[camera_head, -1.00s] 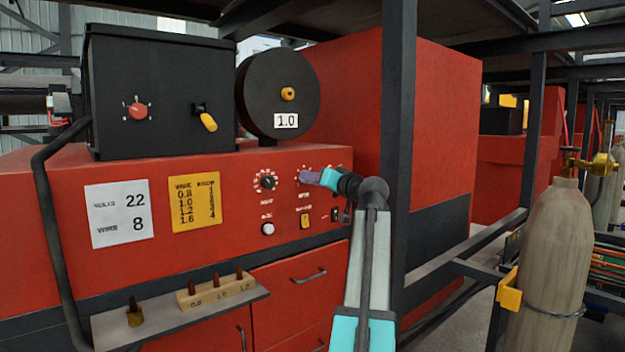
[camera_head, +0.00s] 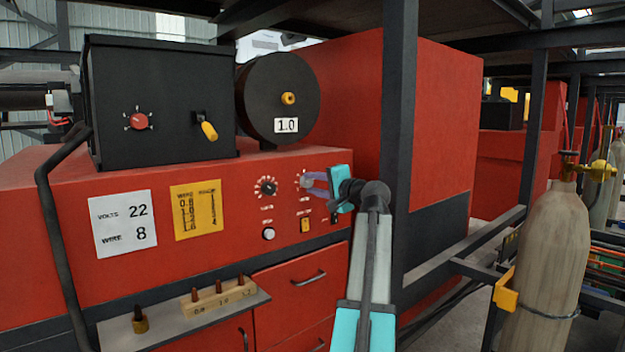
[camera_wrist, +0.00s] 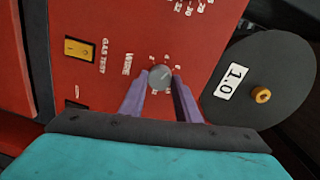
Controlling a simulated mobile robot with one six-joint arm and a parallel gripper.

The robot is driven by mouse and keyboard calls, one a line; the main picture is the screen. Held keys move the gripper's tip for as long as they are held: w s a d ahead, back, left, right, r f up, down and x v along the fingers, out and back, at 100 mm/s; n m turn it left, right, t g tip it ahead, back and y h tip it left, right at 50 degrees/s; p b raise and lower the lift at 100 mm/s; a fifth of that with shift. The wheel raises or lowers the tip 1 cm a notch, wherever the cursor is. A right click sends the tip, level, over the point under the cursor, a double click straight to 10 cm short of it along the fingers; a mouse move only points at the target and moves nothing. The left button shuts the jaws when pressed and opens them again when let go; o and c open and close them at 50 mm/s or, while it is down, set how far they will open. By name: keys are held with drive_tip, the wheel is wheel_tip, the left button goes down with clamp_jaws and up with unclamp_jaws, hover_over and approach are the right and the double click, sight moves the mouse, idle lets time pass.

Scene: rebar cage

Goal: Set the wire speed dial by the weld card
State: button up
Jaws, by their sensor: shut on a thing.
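The weld card (camera_head: 124,223) is white, on the red machine front at left, and reads VOLTS 22, WIRE 8. In the wrist view the wire speed dial (camera_wrist: 160,77) is a grey round knob beside the label WIRE, with a ring of numbers around it. My gripper (camera_wrist: 160,84) has its two purple fingers on either side of this knob, shut on it. The pointer setting is too small to read. In the head view my gripper (camera_head: 308,184) reaches the panel's right-hand dial and largely covers it.
Left of my gripper is a black dial (camera_head: 266,187). Below are a white button (camera_head: 268,234) and a yellow gas test switch (camera_head: 305,224). A yellow card (camera_head: 196,210) is beside the weld card. A dark upright post (camera_head: 396,150) stands close right of my arm.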

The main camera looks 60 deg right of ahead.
drive_tip(key=m+p, duration=0.2)
drive_tip(key=m, duration=0.1)
drive_tip(key=shift+r+m, duration=0.2)
drive_tip(key=shift+m, duration=0.1)
drive_tip(key=m+p, duration=0.3)
drive_tip(key=shift+y, duration=0.3)
drive_tip(key=m+p, duration=0.2)
drive_tip(key=m, duration=0.1)
drive_tip(key=shift+d, duration=0.1)
drive_tip(key=shift+f+m+t+y+p, duration=0.15)
drive_tip(key=shift+m+t+y+p, duration=0.15)
drive_tip(key=shift+m+p, duration=1.05)
drive_tip(key=o, duration=1)
drive_tip(key=shift+f, duration=0.1)
drive_tip(key=shift+o, duration=0.2)
